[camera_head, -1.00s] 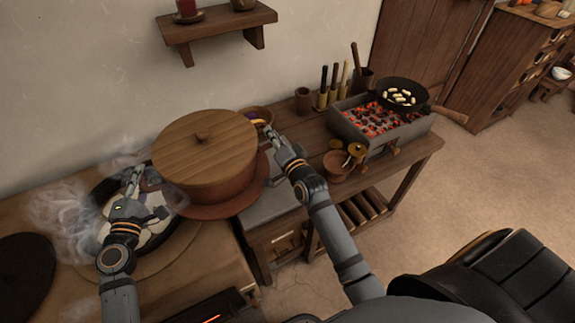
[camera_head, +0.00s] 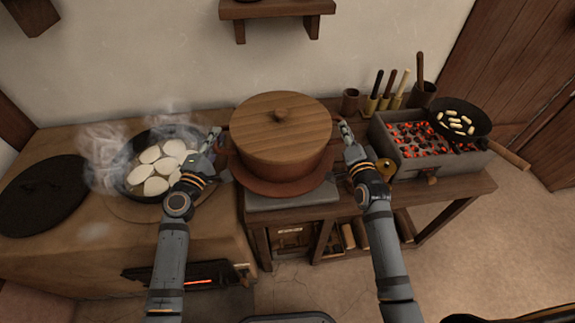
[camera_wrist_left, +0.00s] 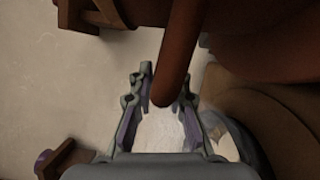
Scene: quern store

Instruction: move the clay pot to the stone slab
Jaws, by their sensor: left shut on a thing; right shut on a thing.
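The clay pot (camera_head: 282,172) is reddish brown, with a round wooden lid (camera_head: 280,128) on top. It is upright between my two grippers, over the grey stone slab (camera_head: 295,199). The pot hides most of the slab, and I cannot tell whether they touch. My left gripper (camera_head: 213,140) is shut on the pot's left handle, which shows between its fingers in the left wrist view (camera_wrist_left: 180,55). My right gripper (camera_head: 347,134) is shut at the pot's right side; the handle there is mostly hidden.
A steaming pan (camera_head: 160,162) of pale slices sits on the stove left of my left gripper, with a dark round lid (camera_head: 42,192) beyond. A glowing charcoal brazier (camera_head: 425,150) with a frying pan (camera_head: 459,121) stands to the right. A wall shelf (camera_head: 275,8) is above.

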